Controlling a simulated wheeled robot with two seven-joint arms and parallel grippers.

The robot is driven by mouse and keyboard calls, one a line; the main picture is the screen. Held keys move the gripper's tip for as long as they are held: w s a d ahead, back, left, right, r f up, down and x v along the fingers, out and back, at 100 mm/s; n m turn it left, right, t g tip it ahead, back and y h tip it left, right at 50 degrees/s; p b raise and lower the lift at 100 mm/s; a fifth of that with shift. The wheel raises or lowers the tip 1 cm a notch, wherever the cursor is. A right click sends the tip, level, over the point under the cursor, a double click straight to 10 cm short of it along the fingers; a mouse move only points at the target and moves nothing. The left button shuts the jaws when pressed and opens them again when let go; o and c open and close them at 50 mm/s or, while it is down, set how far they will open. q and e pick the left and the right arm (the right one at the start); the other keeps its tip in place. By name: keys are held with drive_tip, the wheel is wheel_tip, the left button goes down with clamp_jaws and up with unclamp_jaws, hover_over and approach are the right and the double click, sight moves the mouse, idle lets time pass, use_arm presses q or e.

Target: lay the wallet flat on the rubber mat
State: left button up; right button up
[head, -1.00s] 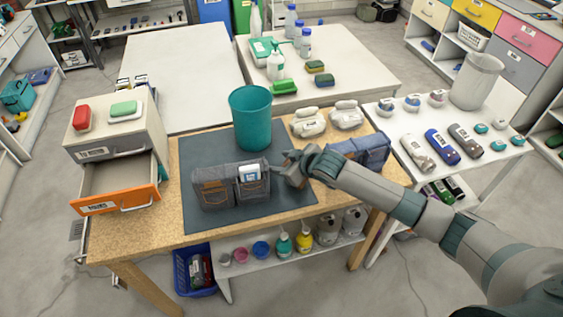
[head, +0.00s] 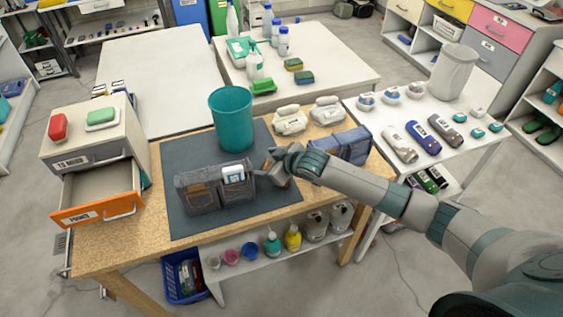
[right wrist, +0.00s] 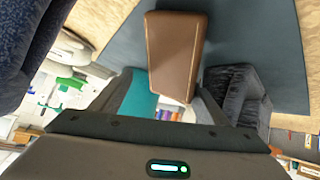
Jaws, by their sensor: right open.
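The brown wallet (right wrist: 175,50) shows large in the right wrist view, over the dark rubber mat (right wrist: 255,35). In the head view only a small brown part of it (head: 267,164) shows beside my right gripper (head: 275,171). The gripper is low over the right part of the mat (head: 190,155). Its fingers (right wrist: 168,100) are apart, with the wallet's near end between or just beyond them. I cannot tell whether they touch it, or whether the wallet rests fully flat. My left gripper is not in view.
A dark fabric organiser (head: 215,188) with a white card stands on the mat, left of my gripper. A teal bin (head: 231,120) stands behind it. A blue fabric organiser (head: 352,146) is to the right. An orange-front drawer (head: 97,205) hangs open at left.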

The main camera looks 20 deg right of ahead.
drive_tip(key=b+v, duration=0.3)
drive_tip(key=v, duration=1.4)
drive_tip(key=shift+s, duration=0.1)
drive_tip(key=s+a+f+m+g+h, duration=0.15)
drive_tip(key=s+a+f, duration=0.25)
drive_tip(key=s+f, duration=0.75)
drive_tip(key=s+d+f+m+g+h, duration=0.15)
drive_tip(key=s+f, duration=0.25)
drive_tip(key=s, duration=0.6)
drive_tip(key=s+d+f+m+g+h, duration=0.1)
drive_tip(key=s+d+f+m+g, duration=0.2)
drive_tip(key=s, duration=0.7)
wheel_tip(320, 180, down, 30)
drive_tip(key=s+g, duration=0.1)
drive_tip(key=s, duration=0.1)
drive_tip(key=s+d+f+g, duration=0.1)
drive_tip(key=s+d+f, duration=0.2)
drive_tip(key=s+f, duration=1.3)
drive_tip(key=shift+s+n, duration=0.3)
drive_tip(key=shift+s, duration=0.55)
